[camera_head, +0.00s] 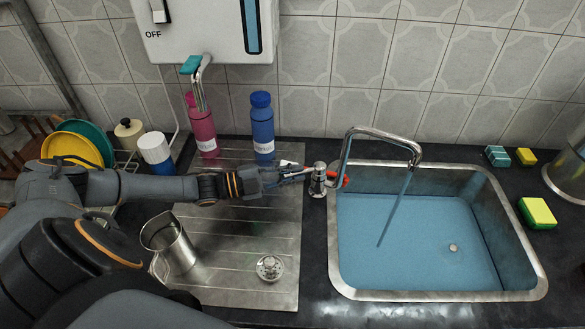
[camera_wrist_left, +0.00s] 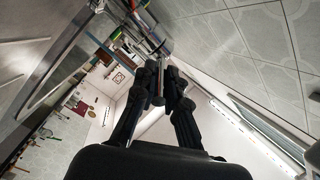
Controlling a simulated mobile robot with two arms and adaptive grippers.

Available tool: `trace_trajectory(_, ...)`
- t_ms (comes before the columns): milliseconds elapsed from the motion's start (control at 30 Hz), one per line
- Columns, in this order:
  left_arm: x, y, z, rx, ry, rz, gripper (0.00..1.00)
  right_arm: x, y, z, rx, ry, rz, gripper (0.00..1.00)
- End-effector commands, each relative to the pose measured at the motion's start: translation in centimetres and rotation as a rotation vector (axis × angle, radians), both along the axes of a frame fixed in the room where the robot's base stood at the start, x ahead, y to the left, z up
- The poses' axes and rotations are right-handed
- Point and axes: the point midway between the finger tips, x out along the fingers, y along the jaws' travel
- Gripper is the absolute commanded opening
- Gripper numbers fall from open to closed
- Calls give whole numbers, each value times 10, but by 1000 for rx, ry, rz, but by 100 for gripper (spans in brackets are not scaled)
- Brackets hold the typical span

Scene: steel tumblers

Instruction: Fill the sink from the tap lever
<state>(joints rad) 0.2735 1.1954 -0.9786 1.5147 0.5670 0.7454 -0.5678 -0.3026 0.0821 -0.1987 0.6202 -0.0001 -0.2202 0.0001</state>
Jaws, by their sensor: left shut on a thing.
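The tap (camera_head: 388,138) has a curved steel spout over the sink (camera_head: 437,296). A blue stream runs from the spout into the sink, where blue water (camera_head: 415,225) covers the bottom. The tap base (camera_head: 318,182) stands at the sink's left edge, with a red lever end (camera_head: 345,181) on its right. My left gripper (camera_head: 287,174) reaches in from the left and is shut on the tap lever, just left of the base; its grip is partly hidden. In the left wrist view a thin bar (camera_wrist_left: 160,88) shows between the fingers. My right gripper is not in view.
Pink (camera_head: 202,126) and blue (camera_head: 262,126) bottles stand behind my left arm. Sponges (camera_head: 537,213) lie right of the sink. A wall-mounted water unit (camera_head: 200,35) hangs above.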

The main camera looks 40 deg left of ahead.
Motion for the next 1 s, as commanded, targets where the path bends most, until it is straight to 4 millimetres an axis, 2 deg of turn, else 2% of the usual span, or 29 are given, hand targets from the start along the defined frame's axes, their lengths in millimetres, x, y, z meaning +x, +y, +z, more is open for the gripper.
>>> trace_trajectory(267,0,-1,1,-2,-4,0,0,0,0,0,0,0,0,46)
trace_trajectory(300,0,-1,1,-2,-3,0,14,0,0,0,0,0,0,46)
trace_trajectory(400,0,-1,1,-2,-3,0,34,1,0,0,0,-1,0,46)
trace_trajectory(767,-2,1,0,-1,-1,0,35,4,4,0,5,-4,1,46)
trace_trajectory(867,-11,8,-1,-1,2,1,35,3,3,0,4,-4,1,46)
trace_trajectory(1000,-31,26,-2,1,4,1,35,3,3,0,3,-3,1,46)
